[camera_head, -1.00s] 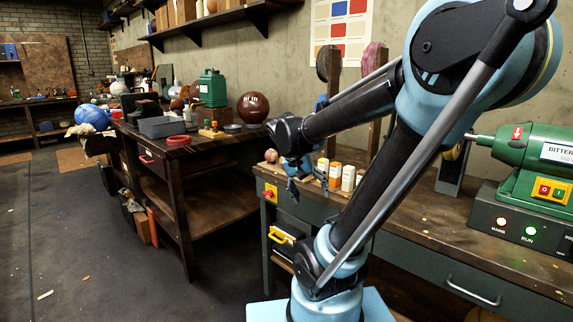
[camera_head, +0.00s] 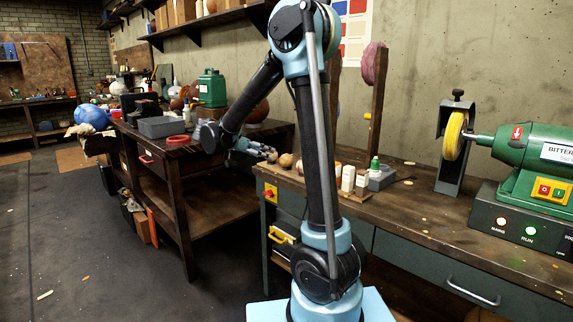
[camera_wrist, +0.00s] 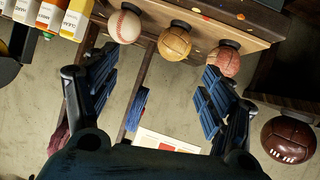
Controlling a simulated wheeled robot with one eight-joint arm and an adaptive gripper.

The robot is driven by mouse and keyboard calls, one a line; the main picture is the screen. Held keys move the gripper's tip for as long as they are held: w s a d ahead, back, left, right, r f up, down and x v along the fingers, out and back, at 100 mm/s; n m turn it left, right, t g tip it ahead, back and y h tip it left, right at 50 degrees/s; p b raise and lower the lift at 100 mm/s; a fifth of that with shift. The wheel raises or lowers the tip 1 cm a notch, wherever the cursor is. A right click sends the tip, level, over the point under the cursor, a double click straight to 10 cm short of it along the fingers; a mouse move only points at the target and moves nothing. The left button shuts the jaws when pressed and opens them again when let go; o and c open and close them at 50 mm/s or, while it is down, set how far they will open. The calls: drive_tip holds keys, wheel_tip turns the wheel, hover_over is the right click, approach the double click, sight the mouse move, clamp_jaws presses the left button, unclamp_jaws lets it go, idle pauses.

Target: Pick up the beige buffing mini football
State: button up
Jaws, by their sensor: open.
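The beige mini football (camera_wrist: 175,43), tan and panelled, sits on a dark holder at the bench edge in the wrist view, between a white baseball (camera_wrist: 124,27) and a reddish-brown ball (camera_wrist: 223,62). My gripper (camera_wrist: 158,75) is open and empty, its blue-padded fingers spread wide, with the beige ball beyond the gap between the tips and apart from them. In the head view my gripper (camera_head: 258,151) is at the left end of the green bench, close to the small balls; the beige ball (camera_head: 286,160) shows just to its right.
A large brown laced ball (camera_wrist: 289,139) is at right in the wrist view. Small boxes and bottles (camera_head: 348,178) stand right of the balls. A wooden post (camera_head: 375,100) and the green buffing machine (camera_head: 535,160) are farther right on the bench.

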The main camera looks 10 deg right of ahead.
sight(281, 158)
drive_tip(key=shift+m+h, duration=0.3)
drive_tip(key=shift+m, duration=0.1)
drive_tip(key=w+d+f, duration=0.1)
drive_tip(key=w+d, duration=0.1)
drive_tip(key=w+d+f, duration=0.3)
drive_tip(key=w+d, duration=0.1)
drive_tip(key=shift+w+d+f, duration=0.15)
drive_tip(key=shift+d+f, duration=0.1)
drive_tip(key=shift+d, duration=0.15)
drive_tip(key=shift+x, duration=2.95)
drive_tip(key=shift+a+f, duration=0.1)
drive_tip(key=shift+f, duration=0.05)
drive_tip(key=shift+c, duration=0.5)
drive_tip(key=c, duration=0.9)
drive_tip(key=shift+c, duration=0.2)
